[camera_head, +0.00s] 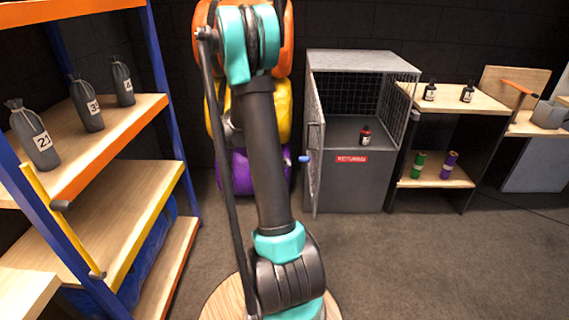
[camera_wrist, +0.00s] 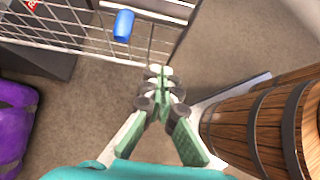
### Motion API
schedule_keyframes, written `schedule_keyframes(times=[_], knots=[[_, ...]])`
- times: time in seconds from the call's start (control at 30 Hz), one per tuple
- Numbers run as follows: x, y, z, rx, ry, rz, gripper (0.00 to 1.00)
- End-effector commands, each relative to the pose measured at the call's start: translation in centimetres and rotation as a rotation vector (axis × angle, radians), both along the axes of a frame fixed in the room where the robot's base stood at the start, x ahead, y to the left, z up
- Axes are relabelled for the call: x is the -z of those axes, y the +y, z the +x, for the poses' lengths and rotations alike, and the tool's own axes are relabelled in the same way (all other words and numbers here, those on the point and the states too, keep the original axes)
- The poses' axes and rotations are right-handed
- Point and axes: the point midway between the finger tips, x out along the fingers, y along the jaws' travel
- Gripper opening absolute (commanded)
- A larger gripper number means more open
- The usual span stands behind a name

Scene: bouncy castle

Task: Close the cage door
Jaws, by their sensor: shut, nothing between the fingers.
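The grey cage (camera_head: 345,190) stands at the back centre, with a mesh side and an open front. Its door (camera_head: 316,145) hangs open on the left side of the front, seen nearly edge-on and swung outward. A blue handle (camera_head: 305,159) sticks out from the door. In the wrist view, the mesh door (camera_wrist: 75,35) crosses the upper left and its blue handle (camera_wrist: 123,26) shows near the top. My gripper (camera_wrist: 158,75) is shut and empty, just below the mesh and handle in that picture. In the head view my arm hides the gripper.
A dark bottle (camera_head: 365,135) stands inside the cage above a red sign (camera_head: 352,159). Purple (camera_head: 245,170) and yellow bags are stacked left of the cage. A shelf rack (camera_head: 150,105) fills the left, and a low shelf (camera_head: 440,97) stands right. The floor in front is clear.

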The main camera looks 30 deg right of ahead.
Motion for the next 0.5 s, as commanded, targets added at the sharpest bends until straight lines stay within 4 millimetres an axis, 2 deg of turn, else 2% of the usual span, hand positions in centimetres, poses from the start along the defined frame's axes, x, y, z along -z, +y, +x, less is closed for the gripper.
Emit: schedule_keyframes(times=[0.37,0.5], knots=[[5.3,-4.6,-2.7,0.003,-0.002,0.001,0.0],[5.4,-6.3,-3.8,0.004,-0.002,0.0,0.0]])
